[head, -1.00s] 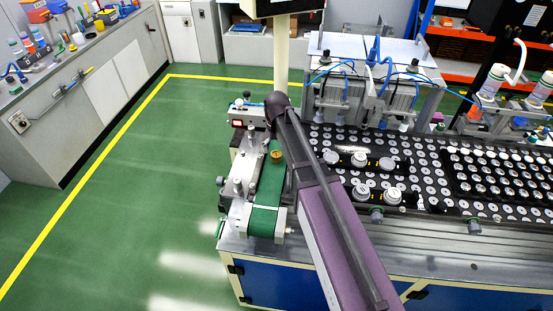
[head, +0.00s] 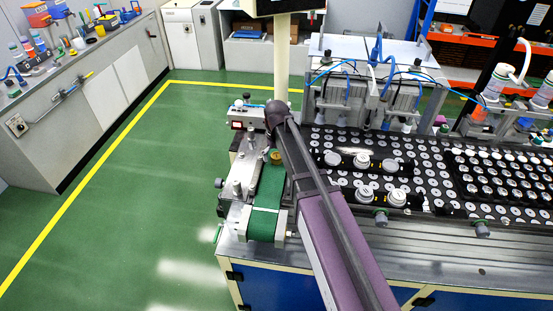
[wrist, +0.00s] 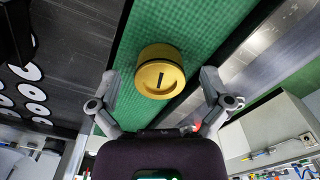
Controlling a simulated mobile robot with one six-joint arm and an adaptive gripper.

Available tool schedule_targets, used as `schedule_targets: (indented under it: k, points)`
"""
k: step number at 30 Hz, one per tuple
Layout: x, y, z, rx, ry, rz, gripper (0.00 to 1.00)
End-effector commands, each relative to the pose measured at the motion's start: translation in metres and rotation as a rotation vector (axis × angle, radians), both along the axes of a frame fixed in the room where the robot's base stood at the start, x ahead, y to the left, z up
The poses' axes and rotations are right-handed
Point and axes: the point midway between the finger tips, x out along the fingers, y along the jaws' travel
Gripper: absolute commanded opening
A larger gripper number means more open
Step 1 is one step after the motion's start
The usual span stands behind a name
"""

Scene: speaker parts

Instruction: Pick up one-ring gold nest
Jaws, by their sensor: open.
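The gold nest (wrist: 160,72) is a short gold cylinder with a dark slot in its face and a dark ring near its far end. It stands on the green belt (wrist: 118,100), as the wrist view shows. In the head view the gold nest (head: 276,156) is on the belt beside my arm. My gripper (wrist: 158,90) is open, with one finger on each side of the nest. The fingers look apart from it. In the head view my gripper is hidden behind my arm.
A metal rail runs along the belt. To the right in the head view, a black tray (head: 425,152) holds many round discs, with black holders (head: 372,195) carrying silver parts on it. A pale post (head: 281,70) and a pneumatic fixture (head: 350,95) stand behind. The green floor at left is clear.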

Motion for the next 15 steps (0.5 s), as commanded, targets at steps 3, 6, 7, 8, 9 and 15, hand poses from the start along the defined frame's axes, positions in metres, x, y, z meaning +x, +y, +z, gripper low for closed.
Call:
schedule_targets:
  k: [3,6,7,8,9,15]
  points:
    - [0.0,0.0,0.0,0.0,0.0,0.0,0.99]
    - [0.0,0.0,0.0,0.0,0.0,0.0,0.93]
    - [0.0,0.0,0.0,0.0,0.0,0.0,0.84]
    - [0.0,0.0,0.0,0.0,0.0,0.0,0.75]
    - [0.0,0.0,0.0,0.0,0.0,0.0,0.63]
    - [0.0,0.0001,-0.0001,0.0,0.0,0.0,0.07]
